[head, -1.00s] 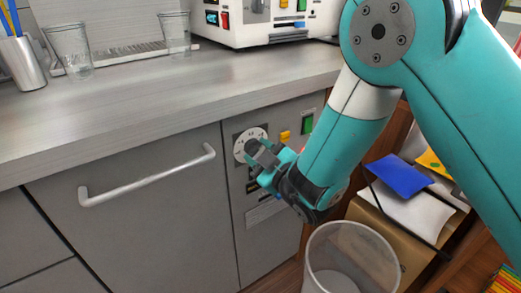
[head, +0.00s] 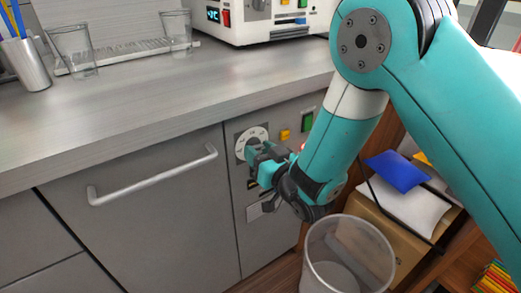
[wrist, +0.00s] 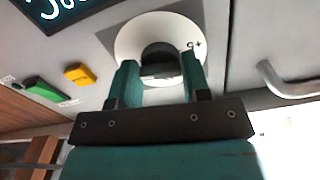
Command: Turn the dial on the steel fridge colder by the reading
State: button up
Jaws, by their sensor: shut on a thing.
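The steel fridge (head: 150,215) is the grey front under the counter, with a long handle. Its white dial (head: 243,145) sits on a panel at the right, partly covered by my gripper (head: 256,153). In the wrist view the white dial plate (wrist: 128,42) shows a mark like "+6" upside down at its right. My gripper (wrist: 158,75) has its two fingers on either side of the dial's grey knob (wrist: 158,70), shut on it. A dark display (wrist: 75,12) with cyan digits is cut off at the top left, its reading unclear.
A yellow button (head: 285,134) and a green switch (head: 307,122) are right of the dial. A clear bin (head: 348,262) stands on the floor below my arm. A white machine (head: 268,22), glasses (head: 72,50) and a pen cup (head: 25,65) stand on the counter.

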jog(key=shift+m, duration=0.3)
jog(key=o, duration=0.9)
